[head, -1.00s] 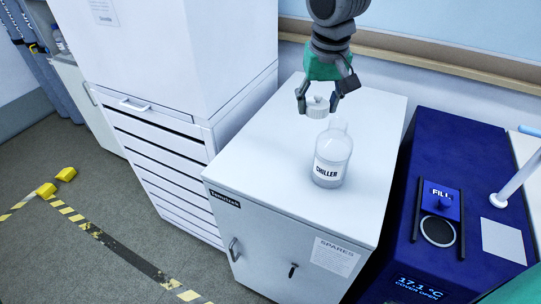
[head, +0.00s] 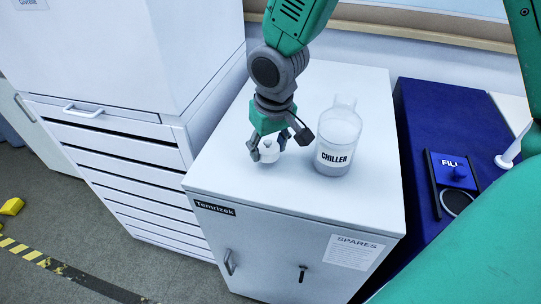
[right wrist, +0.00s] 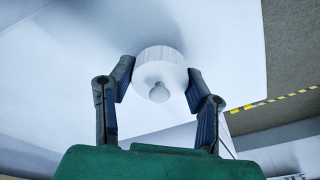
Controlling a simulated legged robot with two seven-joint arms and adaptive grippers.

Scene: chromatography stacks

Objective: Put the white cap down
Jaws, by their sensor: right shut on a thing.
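The white cap (head: 268,156) is round with a small knob. It is between the fingers of my right gripper (head: 268,146), which is shut on it. It also shows in the right wrist view (right wrist: 160,72), with a finger at each side of its rim. The cap is low over the white cabinet top (head: 225,165), left of the bottle; I cannot tell whether it touches the surface. The clear bottle labelled CHILLER (head: 338,140) stands upright with its mouth open. My left gripper is not in view.
A white drawer unit (head: 130,125) stands left of the cabinet. A dark blue machine with a FILL panel (head: 455,170) stands to the right. The cabinet top's front left is clear. The bottle stands close to my right gripper's right side.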

